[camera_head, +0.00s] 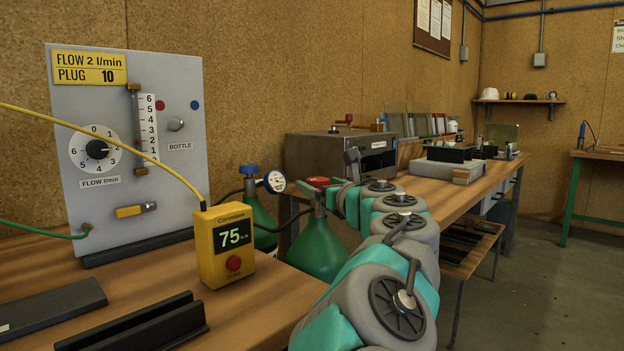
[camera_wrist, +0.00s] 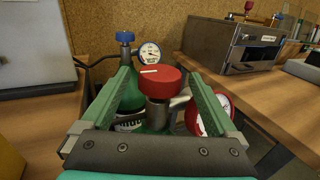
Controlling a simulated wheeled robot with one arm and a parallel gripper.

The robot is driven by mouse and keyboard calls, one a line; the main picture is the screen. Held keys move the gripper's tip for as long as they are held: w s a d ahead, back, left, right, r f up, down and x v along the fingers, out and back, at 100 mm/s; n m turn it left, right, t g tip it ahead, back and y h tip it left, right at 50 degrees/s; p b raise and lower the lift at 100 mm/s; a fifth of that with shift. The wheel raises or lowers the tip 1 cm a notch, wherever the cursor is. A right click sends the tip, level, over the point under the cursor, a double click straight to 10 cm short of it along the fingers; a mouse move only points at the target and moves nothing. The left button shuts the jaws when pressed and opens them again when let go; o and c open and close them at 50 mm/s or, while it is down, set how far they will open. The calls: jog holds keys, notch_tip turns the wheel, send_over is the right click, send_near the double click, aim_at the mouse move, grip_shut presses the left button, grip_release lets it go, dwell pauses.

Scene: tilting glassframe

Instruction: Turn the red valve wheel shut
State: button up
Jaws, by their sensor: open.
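The red valve wheel (camera_head: 318,182) tops a green gas bottle (camera_head: 318,250) standing between the two benches in the head view. In the wrist view the red wheel (camera_wrist: 155,78) has a white mark on its top and sits between the two green fingers of my gripper (camera_wrist: 158,82). A gauge with a red rim (camera_wrist: 212,115) shows partly behind the right finger.
A second bottle with a blue wheel (camera_head: 249,169) and a gauge (camera_head: 275,181) stands behind at the left. A yellow meter reading 75 (camera_head: 222,270) stands on the left bench (camera_head: 245,325). A metal oven (camera_head: 310,155) stands on the right bench (camera_head: 455,190).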

aim_at(322, 180)
jog(key=shift+p+x, duration=0.45)
jog(key=shift+x, duration=1.9)
jog(key=shift+r, duration=0.1)
jog(key=c, duration=1.3)
jog(key=shift+c, duration=0.2)
jog(key=shift+h, duration=0.3)
jog(key=shift+w+d+m+t+h, duration=0.15)
jog(key=shift+m+t+h, duration=0.3)
jog(key=shift+m+h, duration=0.45)
jog(key=shift+s+d+m+t+h, duration=0.15)
jog(key=shift+m+t+h, duration=0.45)
jog(key=shift+h, duration=0.5)
jog(key=shift+w+d+m+h, duration=0.1)
jog(key=shift+w+m+h, duration=0.05)
jog(key=shift+m+h, duration=1.05)
jog(key=shift+d+f+m+h, duration=0.1)
jog(key=shift+d+m+h, duration=0.2)
jog(key=shift+m+h, duration=0.75)
jog(key=shift+d+f+m+h, duration=0.1)
jog(key=shift+d+m+h, duration=0.25)
jog(key=shift+h, duration=1.3)
jog(key=shift+d+r+m+h, duration=0.15)
jog(key=shift+m+h, duration=0.35)
jog(key=shift+h, duration=0.3)
